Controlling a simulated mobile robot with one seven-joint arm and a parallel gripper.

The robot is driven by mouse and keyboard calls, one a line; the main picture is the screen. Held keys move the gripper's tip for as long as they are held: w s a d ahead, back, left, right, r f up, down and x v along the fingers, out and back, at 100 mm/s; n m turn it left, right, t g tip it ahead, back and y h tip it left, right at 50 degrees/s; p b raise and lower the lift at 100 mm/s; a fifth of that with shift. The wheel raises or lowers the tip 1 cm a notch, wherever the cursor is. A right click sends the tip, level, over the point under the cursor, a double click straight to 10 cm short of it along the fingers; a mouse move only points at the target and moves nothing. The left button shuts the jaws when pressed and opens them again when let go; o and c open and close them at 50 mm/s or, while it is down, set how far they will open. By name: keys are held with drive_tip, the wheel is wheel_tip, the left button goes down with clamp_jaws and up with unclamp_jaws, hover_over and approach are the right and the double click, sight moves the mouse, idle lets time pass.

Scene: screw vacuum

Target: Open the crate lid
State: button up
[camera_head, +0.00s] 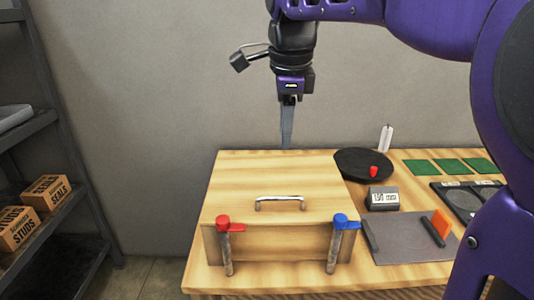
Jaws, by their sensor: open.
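The wooden crate (268,245) stands at the left front of the wooden table. Its lid (270,178) lies flat on top and is shut, with a silver bar handle (280,203) near its front edge. A red-topped latch (224,240) is at the crate's front left and a blue-topped latch (340,240) at its front right. My gripper (287,140) points down, above and behind the handle in the picture. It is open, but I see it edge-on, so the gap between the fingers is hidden. It holds nothing that I can see.
A round black dish (357,161) with a small red piece, a grey display box (383,198) and a grey plate (411,250) with an orange piece lie right of the crate. Green squares (450,166) lie farther right. A shelf (92,190) stands at left.

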sight(282, 199)
drive_tip(key=b+x, duration=0.1)
drive_tip(key=x, duration=0.5)
drive_tip(key=b+x, duration=0.1)
drive_tip(key=x, duration=0.4)
drive_tip(key=b+x, duration=0.1)
drive_tip(key=x, duration=0.5)
drive_tip(key=shift+s+d+f, duration=0.15)
drive_tip(key=shift+s+f, duration=0.05)
drive_tip(key=shift+f, duration=0.15)
drive_tip(key=shift+c, duration=0.2)
clamp_jaws()
idle(0.4)
